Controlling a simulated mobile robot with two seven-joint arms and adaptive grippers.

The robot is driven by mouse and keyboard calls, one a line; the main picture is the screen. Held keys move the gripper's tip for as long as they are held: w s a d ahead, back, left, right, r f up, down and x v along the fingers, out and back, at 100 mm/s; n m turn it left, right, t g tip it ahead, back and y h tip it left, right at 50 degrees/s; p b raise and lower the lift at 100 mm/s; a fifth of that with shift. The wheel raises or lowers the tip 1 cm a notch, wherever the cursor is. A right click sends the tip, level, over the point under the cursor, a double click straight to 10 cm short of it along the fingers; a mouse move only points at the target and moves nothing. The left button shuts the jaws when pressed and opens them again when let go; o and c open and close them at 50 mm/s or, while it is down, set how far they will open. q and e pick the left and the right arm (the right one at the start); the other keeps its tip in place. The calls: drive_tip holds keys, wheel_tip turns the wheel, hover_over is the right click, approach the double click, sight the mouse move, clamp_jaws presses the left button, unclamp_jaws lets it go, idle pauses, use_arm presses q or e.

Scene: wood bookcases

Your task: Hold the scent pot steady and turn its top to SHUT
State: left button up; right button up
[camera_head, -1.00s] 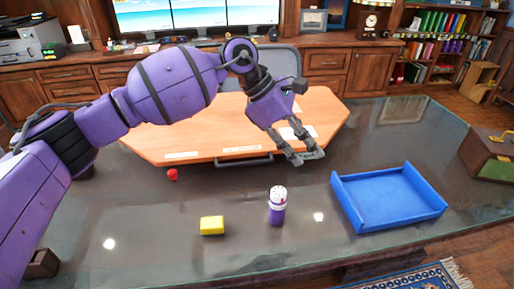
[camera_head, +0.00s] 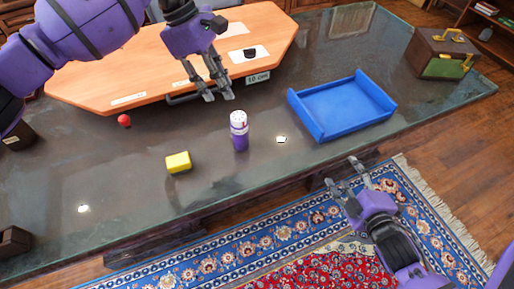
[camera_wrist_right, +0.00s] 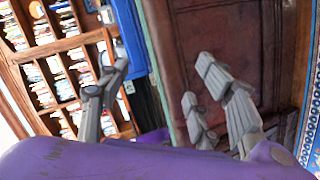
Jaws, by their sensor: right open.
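The scent pot (camera_head: 239,141) stands upright on the dark glass desk top. It has a purple body and a white top (camera_head: 238,119) with small red marks, too small to read. My left gripper (camera_head: 219,98) hangs behind the pot, slightly left in the head view, its fingers apart and empty. My right gripper (camera_head: 342,171) is low at the right, beyond the desk's front edge and over the rug, open and empty. Its spread fingers also show in the right wrist view (camera_wrist_right: 160,90), with no pot between them.
A yellow block (camera_head: 178,162) lies left of the pot. A blue tray (camera_head: 322,136) is to its right. A box (camera_head: 440,52) stands far right. The desk in front of the pot is clear.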

drive_tip(key=w+a+r+n+t+y, duration=0.2)
drive_tip(key=w+r+n+t, duration=0.1)
drive_tip(key=w+r+n, duration=0.8)
drive_tip(key=n+g+y, duration=0.2)
drive_tip(key=n+y, duration=0.4)
drive_tip(key=n, duration=1)
approach(245, 137)
drive_tip(key=x, duration=0.4)
drive_tip(key=shift+w+d+r, duration=0.15)
drive_tip(key=shift+w, duration=0.1)
drive_tip(key=shift+a+n, duration=0.35)
drive_tip(key=shift+n, duration=0.05)
drive_tip(key=x, duration=0.7)
drive_tip(key=shift+w+a, duration=0.15)
drive_tip(key=shift+w, duration=0.05)
drive_tip(key=shift+c, duration=0.2)
drive_tip(key=c, duration=1.4)
